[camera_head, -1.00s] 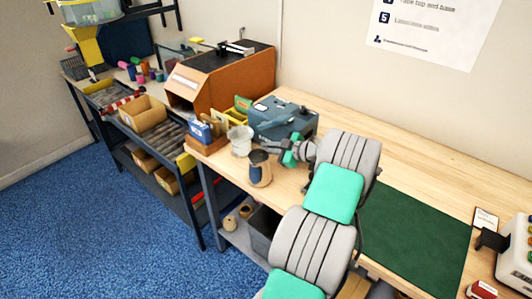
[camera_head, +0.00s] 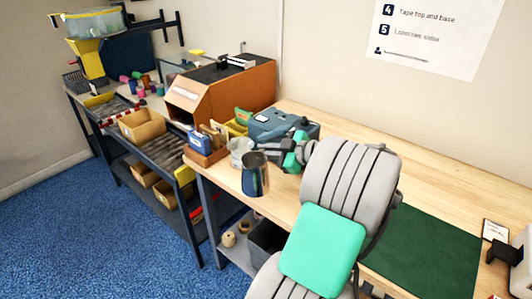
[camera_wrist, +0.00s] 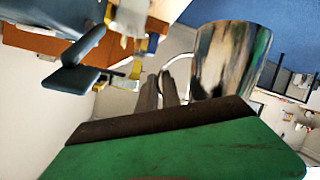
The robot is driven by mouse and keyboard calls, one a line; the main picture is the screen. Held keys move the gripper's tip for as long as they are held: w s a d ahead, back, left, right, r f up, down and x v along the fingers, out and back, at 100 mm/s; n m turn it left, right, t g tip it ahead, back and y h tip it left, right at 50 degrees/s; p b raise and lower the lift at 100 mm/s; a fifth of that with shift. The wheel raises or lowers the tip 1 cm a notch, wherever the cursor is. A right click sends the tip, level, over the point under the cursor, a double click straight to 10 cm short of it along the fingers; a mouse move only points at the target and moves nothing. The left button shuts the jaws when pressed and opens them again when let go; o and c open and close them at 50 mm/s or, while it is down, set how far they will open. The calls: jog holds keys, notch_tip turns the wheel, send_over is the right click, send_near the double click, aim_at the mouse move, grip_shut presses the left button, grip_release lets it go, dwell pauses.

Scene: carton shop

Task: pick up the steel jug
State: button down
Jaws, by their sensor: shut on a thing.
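The steel jug (camera_head: 255,176) is a shiny metal vessel near the front left edge of the wooden bench. It is upright in the head view and appears raised a little. In the wrist view the jug (camera_wrist: 230,58) fills the upper middle, with its curved handle beside the fingers. My gripper (camera_wrist: 169,88) is shut on the jug's handle. In the head view my gripper (camera_head: 262,150) is partly hidden by my own wrist and the jug.
A pale pot (camera_head: 240,150) stands close behind the jug. A blue-grey machine (camera_head: 283,124) and a cardboard-brown housing (camera_head: 230,88) stand behind. A green mat (camera_head: 430,250) lies on the right, with bare bench (camera_head: 440,185) behind it. Shelving with cartons (camera_head: 142,125) stands left.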

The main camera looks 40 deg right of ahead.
aim_at(262, 155)
jog(key=shift+s+a+r+b, duration=0.15)
jog(key=shift+s+a+r, duration=0.2)
jog(key=shift+s+a, duration=0.25)
jog(key=shift+s+a+r+b, duration=0.2)
jog(key=shift+s+a+r, duration=0.2)
jog(key=shift+a, duration=0.25)
jog(key=shift+s+a+r+b, duration=0.15)
jog(key=shift+s+a+r, duration=0.2)
jog(key=shift+s+a, duration=0.25)
jog(key=shift+w, duration=0.1)
jog(key=shift+a, duration=0.1)
